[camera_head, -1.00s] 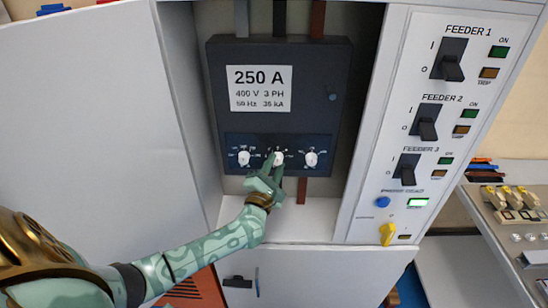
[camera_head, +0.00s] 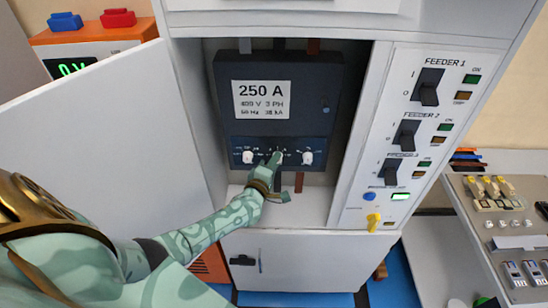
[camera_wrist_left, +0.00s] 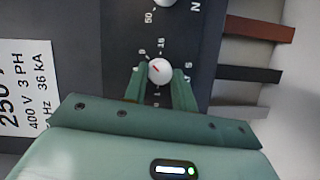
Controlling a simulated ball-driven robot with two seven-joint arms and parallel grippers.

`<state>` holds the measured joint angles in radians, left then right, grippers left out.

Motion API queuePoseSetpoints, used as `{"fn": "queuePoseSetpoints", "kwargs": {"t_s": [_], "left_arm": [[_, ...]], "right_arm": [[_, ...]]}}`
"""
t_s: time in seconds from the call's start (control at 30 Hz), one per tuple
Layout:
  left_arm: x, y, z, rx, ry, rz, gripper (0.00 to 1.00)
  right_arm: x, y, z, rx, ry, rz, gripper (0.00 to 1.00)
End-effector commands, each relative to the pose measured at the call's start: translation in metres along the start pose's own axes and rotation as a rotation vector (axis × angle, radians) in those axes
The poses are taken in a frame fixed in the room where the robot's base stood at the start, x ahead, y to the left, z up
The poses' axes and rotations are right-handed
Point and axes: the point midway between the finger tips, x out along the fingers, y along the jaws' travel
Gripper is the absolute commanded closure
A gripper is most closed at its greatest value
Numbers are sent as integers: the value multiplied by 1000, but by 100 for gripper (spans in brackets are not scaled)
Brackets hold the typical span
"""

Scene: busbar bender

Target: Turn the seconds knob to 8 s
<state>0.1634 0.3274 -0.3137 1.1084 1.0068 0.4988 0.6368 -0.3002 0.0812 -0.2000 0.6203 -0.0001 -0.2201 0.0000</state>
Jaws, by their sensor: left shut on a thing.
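The dark breaker panel (camera_head: 318,88) stands inside the open cabinet, with a row of white knobs on a blue strip. My left gripper (camera_head: 274,159) is at the middle knob and mostly hides it in the head view. In the left wrist view that knob (camera_wrist_left: 160,71) is white and round with a short slanted red mark, between my left gripper's two fingers (camera_wrist_left: 159,87), which are shut on it. Small scale numerals surround it, partly covered; the exact setting is hard to read. My right gripper is not in view.
The left knob (camera_head: 248,157) and right knob (camera_head: 307,158) sit close on either side. The open cabinet door (camera_head: 100,135) fills the left. Feeder switches (camera_head: 427,87) and a yellow knob (camera_head: 374,221) are on the right panel. The compartment floor below the breaker is mostly clear.

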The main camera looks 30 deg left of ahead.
Motion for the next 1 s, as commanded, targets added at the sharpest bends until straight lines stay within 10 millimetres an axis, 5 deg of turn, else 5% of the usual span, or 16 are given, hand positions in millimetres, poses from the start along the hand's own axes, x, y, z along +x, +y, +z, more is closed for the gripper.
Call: {"fn": "queuePoseSetpoints", "kwargs": {"t_s": [0.67, 0.7, 0.77, 1.0], "left_arm": [[-1, -2, 1, 60, -3, -29, 96], [-1, -2, 2, 60, -3, -29, 68], [-1, -2, 1, 60, -3, -29, 51], [0, -1, 0, 59, -1, -26, 51]], "right_arm": [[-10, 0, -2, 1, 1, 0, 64], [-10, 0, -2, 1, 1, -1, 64], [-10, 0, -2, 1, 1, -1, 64], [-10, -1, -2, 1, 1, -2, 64]]}}
